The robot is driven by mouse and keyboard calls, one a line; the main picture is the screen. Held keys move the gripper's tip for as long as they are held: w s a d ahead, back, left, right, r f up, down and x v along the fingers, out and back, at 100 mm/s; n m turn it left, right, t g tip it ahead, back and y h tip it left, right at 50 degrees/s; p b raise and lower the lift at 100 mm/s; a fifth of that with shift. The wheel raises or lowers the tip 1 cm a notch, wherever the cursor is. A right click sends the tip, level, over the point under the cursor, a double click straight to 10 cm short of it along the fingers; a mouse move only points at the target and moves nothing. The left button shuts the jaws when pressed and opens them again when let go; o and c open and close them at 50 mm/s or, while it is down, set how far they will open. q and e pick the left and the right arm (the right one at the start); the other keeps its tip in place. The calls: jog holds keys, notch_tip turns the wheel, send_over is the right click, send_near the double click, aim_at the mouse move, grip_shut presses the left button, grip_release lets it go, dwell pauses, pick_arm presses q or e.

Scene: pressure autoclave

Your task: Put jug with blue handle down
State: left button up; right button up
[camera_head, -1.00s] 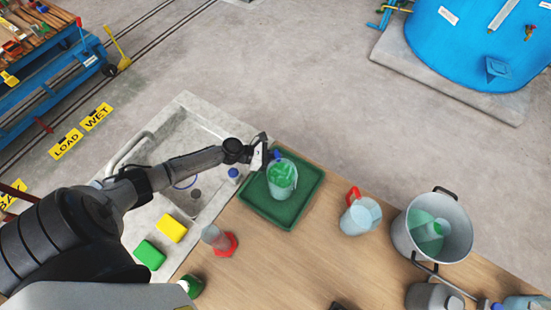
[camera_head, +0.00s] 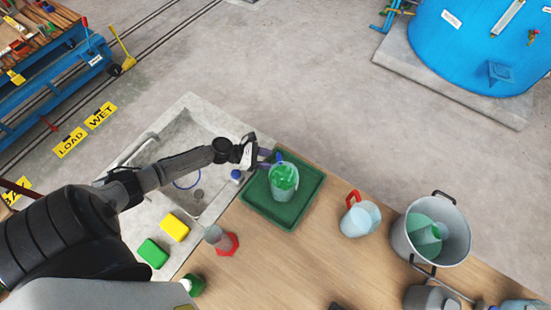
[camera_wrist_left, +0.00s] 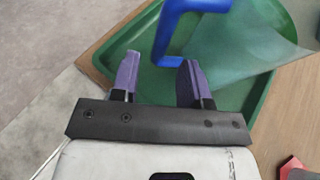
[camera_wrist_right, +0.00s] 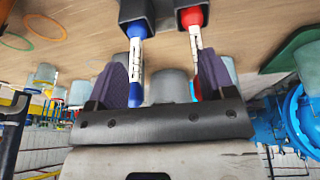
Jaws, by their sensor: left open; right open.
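The jug with the blue handle (camera_head: 283,178) stands in the green tray (camera_head: 257,208) on the wooden counter, with green liquid showing inside. Its blue handle (camera_wrist_left: 180,28) shows in the left wrist view, just beyond the fingertips. My left gripper (camera_head: 270,157) is open beside the handle, on the sink side of the jug. In the left wrist view its fingers (camera_wrist_left: 158,70) are apart with nothing between them. My right gripper (camera_wrist_right: 165,80) shows only in its own wrist view. It is open, with a blue marker and a red marker in the picture near its fingers.
A jug with a red handle (camera_head: 360,218) stands right of the tray, and a large metal pot (camera_head: 452,206) is farther right. A cylinder with a red base (camera_head: 226,242) stands in front of the tray. Yellow (camera_head: 174,227) and green (camera_head: 152,253) sponges lie by the sink (camera_head: 180,135).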

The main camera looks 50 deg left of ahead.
pick_arm(q)
jog(key=p+v, duration=0.2)
jog(key=v, duration=0.5)
jog(key=s+d+r+m+g+y, duration=0.15)
jog(key=s+d+m+g, duration=0.25)
jog(key=s+d+m, duration=0.55)
jog(key=s+d+r+m+g+y, duration=0.15)
jog(key=s+d+m+g, duration=0.25)
jog(key=d+m, duration=0.95)
jog(key=s+a+r+m+t+y, duration=0.1)
jog(key=s+a+r+m+y, duration=0.1)
jog(key=r+m+y, duration=0.4)
jog(key=shift+s+a+r+m, duration=0.3)
jog(key=shift+s+a+r, duration=0.1)
jog(key=shift+a, duration=0.45)
notch_tip(320, 180, up, 10)
jog(key=p, duration=1)
jog(key=shift+f, duration=0.15)
